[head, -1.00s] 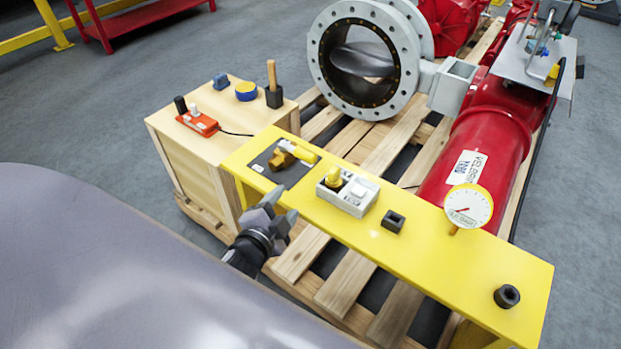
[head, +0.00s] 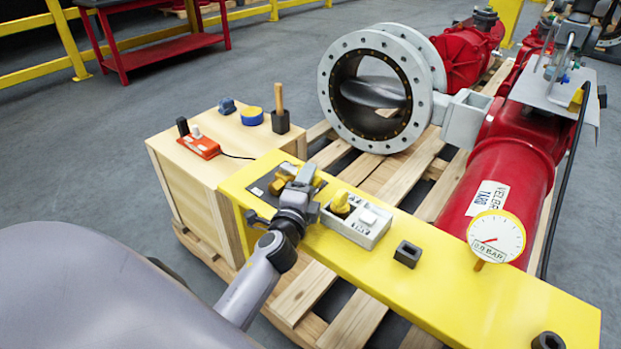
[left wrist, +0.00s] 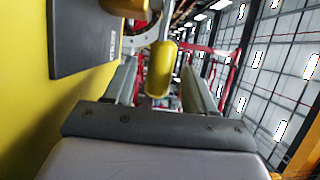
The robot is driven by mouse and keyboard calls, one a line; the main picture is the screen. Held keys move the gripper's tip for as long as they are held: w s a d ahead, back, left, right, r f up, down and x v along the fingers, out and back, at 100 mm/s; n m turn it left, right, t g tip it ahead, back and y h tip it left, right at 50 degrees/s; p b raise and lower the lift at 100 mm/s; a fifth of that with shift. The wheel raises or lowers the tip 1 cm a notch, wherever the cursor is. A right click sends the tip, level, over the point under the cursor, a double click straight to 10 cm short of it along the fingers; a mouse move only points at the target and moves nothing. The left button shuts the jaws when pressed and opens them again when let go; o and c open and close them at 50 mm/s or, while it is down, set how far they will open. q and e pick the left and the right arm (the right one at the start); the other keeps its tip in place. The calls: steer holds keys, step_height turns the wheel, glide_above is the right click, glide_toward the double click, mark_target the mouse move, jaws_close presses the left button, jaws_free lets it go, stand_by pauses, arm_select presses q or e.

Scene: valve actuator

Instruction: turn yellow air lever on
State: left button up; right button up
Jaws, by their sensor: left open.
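The yellow air lever (head: 282,184) sits on a brass-coloured valve on a dark plate (head: 259,188), at the left end of the yellow beam. My left gripper (head: 298,176) is over it and partly hides it in the head view. In the left wrist view the lever's rounded yellow handle (left wrist: 160,68) stands between the two fingers of my open left gripper (left wrist: 160,85). A gap shows on the handle's right side; contact on the left side is unclear. My right gripper is not in view.
A grey box with a yellow knob (head: 354,220) is just right of my left gripper. A black square socket (head: 407,254) and a pressure gauge (head: 496,238) are farther along the yellow beam (head: 450,290). A wooden crate (head: 195,205) stands to the left.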

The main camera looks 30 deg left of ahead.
arm_select(q)
steer(key=shift+x, duration=1)
jaws_close()
